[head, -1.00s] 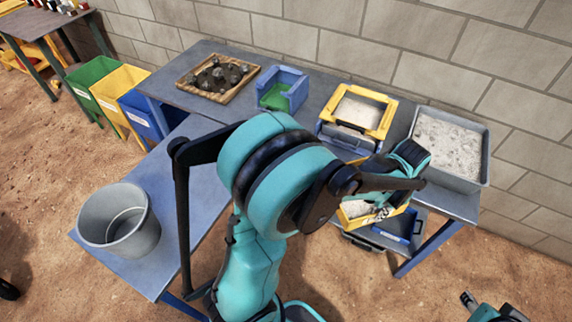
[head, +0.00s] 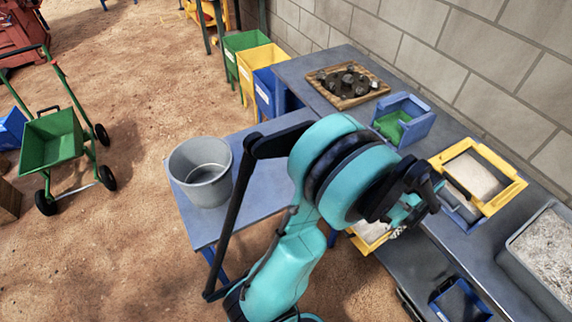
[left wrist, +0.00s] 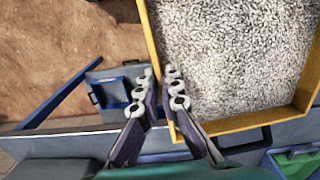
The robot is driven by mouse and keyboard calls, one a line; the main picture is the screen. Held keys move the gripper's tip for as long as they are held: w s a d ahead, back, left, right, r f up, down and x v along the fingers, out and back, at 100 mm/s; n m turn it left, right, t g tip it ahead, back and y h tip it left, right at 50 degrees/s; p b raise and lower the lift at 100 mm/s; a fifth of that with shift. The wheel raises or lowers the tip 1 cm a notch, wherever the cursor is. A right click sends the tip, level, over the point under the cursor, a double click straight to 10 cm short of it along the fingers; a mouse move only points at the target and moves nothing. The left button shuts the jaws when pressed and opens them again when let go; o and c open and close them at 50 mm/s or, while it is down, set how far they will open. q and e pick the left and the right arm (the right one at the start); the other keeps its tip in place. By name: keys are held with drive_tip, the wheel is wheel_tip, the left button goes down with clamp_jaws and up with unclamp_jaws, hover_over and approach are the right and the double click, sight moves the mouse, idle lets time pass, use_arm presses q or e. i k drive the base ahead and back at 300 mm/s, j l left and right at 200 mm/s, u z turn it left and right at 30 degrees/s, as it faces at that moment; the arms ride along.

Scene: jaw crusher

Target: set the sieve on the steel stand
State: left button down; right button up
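The sieve (head: 367,240) has a yellow frame filled with pale grey grains. It hangs beside the benches, partly hidden by my left arm in the head view. In the left wrist view the sieve (left wrist: 235,60) fills the upper right. My left gripper (left wrist: 158,92) has one finger on each side of its yellow wall and looks closed on it. My right gripper is out of view. I cannot tell for certain which surface is the steel stand.
A grey bucket (head: 201,171) stands on the blue-grey table (head: 262,190). The long bench holds a wooden tray of dark rocks (head: 347,84), a blue box (head: 404,118), another yellow frame (head: 437,166) and a grey tray (head: 546,246). A blue bin (head: 459,300) sits lower.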

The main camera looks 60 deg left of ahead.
sight(272, 168)
drive_tip(key=i+l+u, duration=0.15)
drive_tip(key=u, duration=0.25)
drive_tip(key=i+l+u, duration=0.1)
drive_tip(key=u, duration=0.3)
drive_tip(key=l+u, duration=0.25)
drive_tip(key=u, duration=0.15)
drive_tip(key=i+l+u, duration=0.1)
drive_tip(key=l+u, duration=0.15)
drive_tip(key=u, duration=0.15)
drive_tip(key=l+u, duration=0.25)
drive_tip(key=u, duration=0.15)
